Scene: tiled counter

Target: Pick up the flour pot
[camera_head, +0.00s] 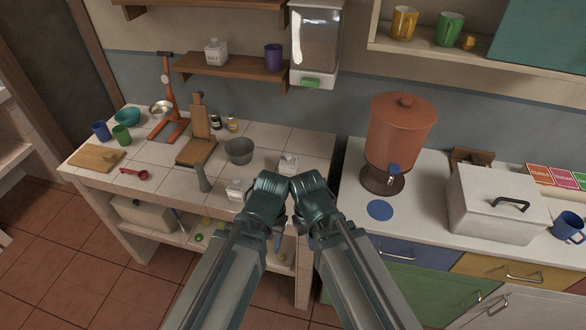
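Two small white lidded pots stand on the tiled counter. One white pot (235,188) is near the front edge, left of my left arm. The other white pot (288,163) is just behind the ends of my arms. Their labels are too small to read, so I cannot tell which is the flour pot. A third white pot (216,53), labelled SALT, stands on the wall shelf. My two arms come up from the bottom and their joints meet near the counter's front edge. No gripper fingers can be made out.
A grey bowl (239,151), a grey-handled tool (202,178) and a wooden board (195,151) lie left of the pots. A terracotta dispenser (402,132) and a white box (497,203) stand on the right counter. A gap separates the two counters.

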